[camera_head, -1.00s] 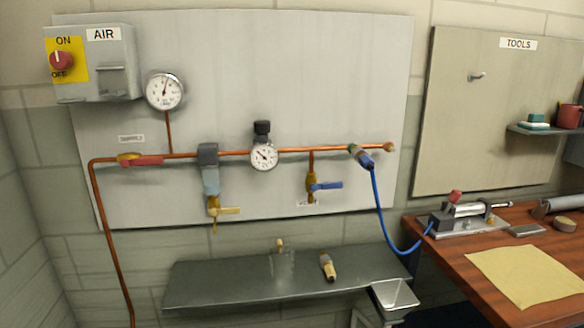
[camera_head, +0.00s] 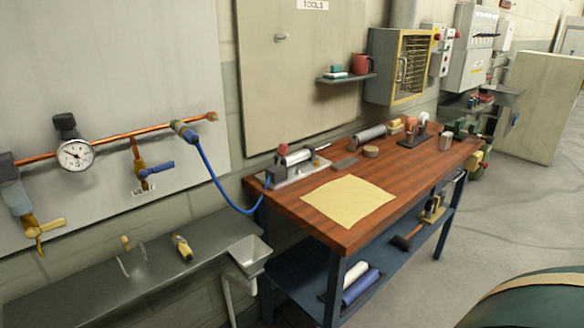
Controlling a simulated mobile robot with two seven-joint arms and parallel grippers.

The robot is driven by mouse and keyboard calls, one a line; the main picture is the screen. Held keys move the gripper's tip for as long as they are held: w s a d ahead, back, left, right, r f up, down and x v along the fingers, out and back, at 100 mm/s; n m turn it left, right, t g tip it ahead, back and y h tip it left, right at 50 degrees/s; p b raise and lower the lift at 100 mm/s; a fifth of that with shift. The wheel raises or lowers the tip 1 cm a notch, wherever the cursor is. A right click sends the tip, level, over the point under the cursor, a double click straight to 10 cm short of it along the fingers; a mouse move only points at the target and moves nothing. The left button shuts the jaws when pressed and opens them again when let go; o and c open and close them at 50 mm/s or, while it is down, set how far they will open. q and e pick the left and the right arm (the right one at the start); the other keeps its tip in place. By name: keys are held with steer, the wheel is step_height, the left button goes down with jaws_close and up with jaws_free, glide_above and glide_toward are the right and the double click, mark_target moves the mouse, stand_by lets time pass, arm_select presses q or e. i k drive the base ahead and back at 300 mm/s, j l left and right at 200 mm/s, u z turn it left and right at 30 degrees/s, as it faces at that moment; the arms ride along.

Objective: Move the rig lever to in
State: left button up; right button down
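The rig (camera_head: 298,164) is a small metal plate with a silver cylinder and a dark block, at the back left of the wooden workbench. A lever with a red knob (camera_head: 283,149) stands up from the block at its left end. A blue hose (camera_head: 217,181) runs from the coupling (camera_head: 184,130) on the copper pipe down to the rig's left side. Neither of my grippers shows in the head view.
The wooden workbench (camera_head: 278,197) carries a yellow cloth (camera_head: 347,202), a grey cylinder (camera_head: 369,134), a tape roll (camera_head: 371,151) and a metal can (camera_head: 446,141). A metal shelf (camera_head: 90,277) and a funnel-shaped basin (camera_head: 249,250) stand left of it. Open floor (camera_head: 480,220) lies to the right.

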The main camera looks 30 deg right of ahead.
mark_target(282, 148)
steer(key=l+z, duration=0.15)
steer(key=l, duration=0.45)
steer(key=l+z, duration=0.1)
steer(key=l, duration=0.55)
steer(key=i+l+z, duration=0.15)
steer(key=l, duration=0.45)
steer(key=l+z, duration=0.1)
steer(key=l, duration=0.5)
steer(key=i, duration=0.05)
